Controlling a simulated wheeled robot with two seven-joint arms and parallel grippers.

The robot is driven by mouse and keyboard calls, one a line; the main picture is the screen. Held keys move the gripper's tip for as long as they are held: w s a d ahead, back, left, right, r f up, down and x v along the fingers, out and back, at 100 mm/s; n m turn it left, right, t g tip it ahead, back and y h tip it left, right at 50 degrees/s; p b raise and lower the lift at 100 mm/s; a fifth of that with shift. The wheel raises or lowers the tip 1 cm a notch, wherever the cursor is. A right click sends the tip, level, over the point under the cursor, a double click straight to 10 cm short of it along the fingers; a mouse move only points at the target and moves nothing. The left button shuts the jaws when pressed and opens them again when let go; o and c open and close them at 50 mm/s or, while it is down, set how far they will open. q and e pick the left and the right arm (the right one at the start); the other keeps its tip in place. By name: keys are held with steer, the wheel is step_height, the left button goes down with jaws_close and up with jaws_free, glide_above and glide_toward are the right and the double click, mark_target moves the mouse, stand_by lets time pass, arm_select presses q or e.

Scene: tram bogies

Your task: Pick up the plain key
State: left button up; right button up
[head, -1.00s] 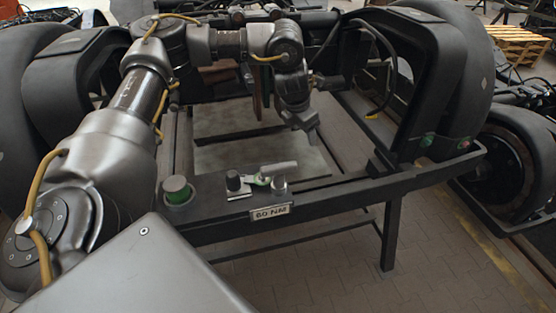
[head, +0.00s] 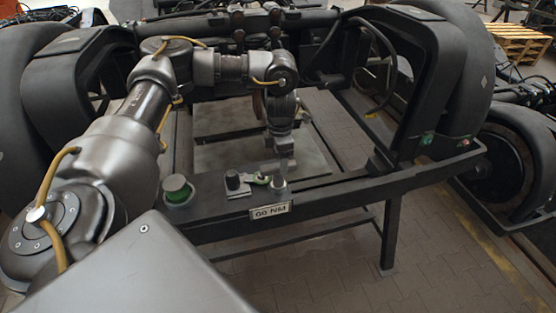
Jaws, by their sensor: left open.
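A small group of fittings lies on the front rail of the dark frame (head: 330,197). In it are a black knob on a metal plate (head: 236,184), a green-marked piece (head: 259,179) and a short metal cylinder (head: 279,184). A pale metal bar (head: 268,168) lies across them, partly hidden by my gripper. I cannot tell for sure which piece is the plain key. My left gripper (head: 284,162) is open and points down right over the bar's right end and the cylinder. Whether it touches them is unclear. My right gripper is out of view.
A label reading "60 NM" (head: 271,211) is on the rail's front. Black wheel covers (head: 432,80) rise at the right. A wooden pallet (head: 520,43) lies far right.

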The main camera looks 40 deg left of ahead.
mark_target(278, 164)
arm_select(q)
steer(key=shift+s+f, duration=0.1)
steer(key=shift+f, duration=0.05)
steer(key=f+p, duration=0.2)
steer(key=f, duration=0.2)
steer(key=shift+a+f, duration=0.2)
steer(key=shift+f, duration=0.25)
jaws_close()
